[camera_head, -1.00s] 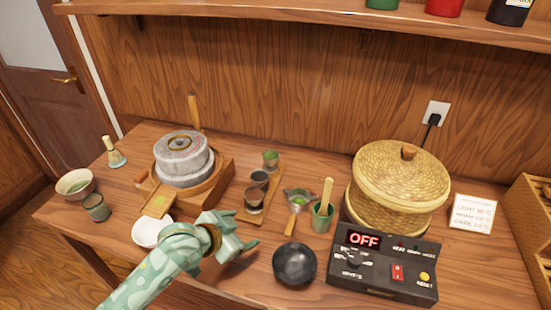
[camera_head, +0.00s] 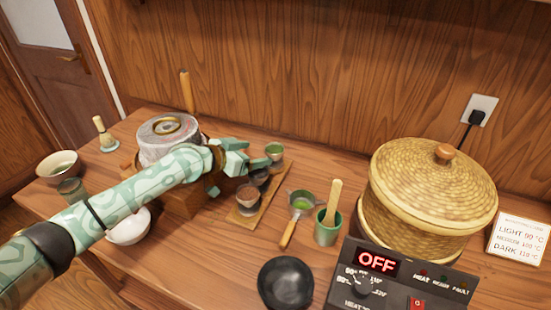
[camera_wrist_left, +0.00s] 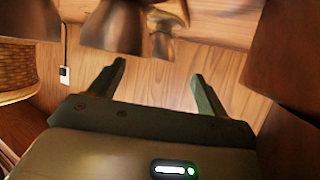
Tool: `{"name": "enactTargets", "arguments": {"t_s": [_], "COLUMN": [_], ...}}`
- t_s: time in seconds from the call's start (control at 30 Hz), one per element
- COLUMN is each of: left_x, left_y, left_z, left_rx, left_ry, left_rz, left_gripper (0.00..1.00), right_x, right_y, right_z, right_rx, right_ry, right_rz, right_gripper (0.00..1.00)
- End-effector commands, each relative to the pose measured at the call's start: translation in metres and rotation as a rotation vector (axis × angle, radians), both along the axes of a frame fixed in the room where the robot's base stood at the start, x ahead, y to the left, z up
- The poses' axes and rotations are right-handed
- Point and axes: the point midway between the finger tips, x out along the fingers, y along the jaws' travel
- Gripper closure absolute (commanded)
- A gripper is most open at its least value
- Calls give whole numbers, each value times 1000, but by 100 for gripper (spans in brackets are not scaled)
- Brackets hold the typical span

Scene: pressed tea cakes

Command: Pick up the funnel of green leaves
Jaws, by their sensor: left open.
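The funnel of green leaves (camera_head: 274,150) stands at the far end of a narrow wooden rack (camera_head: 241,217), with a green top showing. Darker funnels stand nearer on the rack, the nearest a brown one (camera_head: 247,194). My left gripper (camera_head: 252,156) is open, just left of the green funnel and above the rack; it partly hides the middle funnel. I cannot tell whether it touches anything. In the left wrist view the open fingers (camera_wrist_left: 163,80) have nothing between them; brownish rounded shapes (camera_wrist_left: 112,27) hang at the top edge. My right gripper is not in view.
A stone mill (camera_head: 168,140) stands behind my left arm. A small strainer (camera_head: 301,202), a green cup (camera_head: 328,233) with a wooden stick and a dark bowl (camera_head: 286,284) lie to the right. A woven steamer (camera_head: 430,200) and its control box (camera_head: 385,277) fill the far right.

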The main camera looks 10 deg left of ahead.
Motion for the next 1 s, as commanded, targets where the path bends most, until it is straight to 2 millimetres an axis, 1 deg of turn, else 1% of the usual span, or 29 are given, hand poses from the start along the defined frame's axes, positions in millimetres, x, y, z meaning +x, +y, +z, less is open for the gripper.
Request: {"name": "enactTargets", "arguments": {"t_s": [0.03,0.17,0.4,0.5,0.77,0.8,0.87,0.9,0.93,1.0], "left_x": [5,12,44,52,54,54,54,54,54,54], "left_y": [-4,-10,-33,-38,-40,-40,-40,-40,-40,-40], "left_z": [0,-3,-23,-25,-23,-23,-23,-23,-23,-23], "left_rx": [-3,-4,-3,-4,-2,-2,-2,-2,-2,-2], "left_ry": [-3,-3,-1,-1,-4,-4,-4,-4,-4,-4], "left_rz": [-1,-1,-1,-1,-1,-1,-1,-1,-1,-1], "left_gripper": [23,23,23,23,23,34,51,62,70,72], "right_x": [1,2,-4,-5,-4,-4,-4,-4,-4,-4], "right_y": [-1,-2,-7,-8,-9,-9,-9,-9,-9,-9], "right_z": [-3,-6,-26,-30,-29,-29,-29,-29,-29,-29], "right_rx": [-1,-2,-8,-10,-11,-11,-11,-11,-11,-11], "right_ry": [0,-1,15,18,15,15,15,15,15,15], "right_rz": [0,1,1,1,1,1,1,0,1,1], "right_gripper": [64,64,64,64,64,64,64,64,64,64]}}
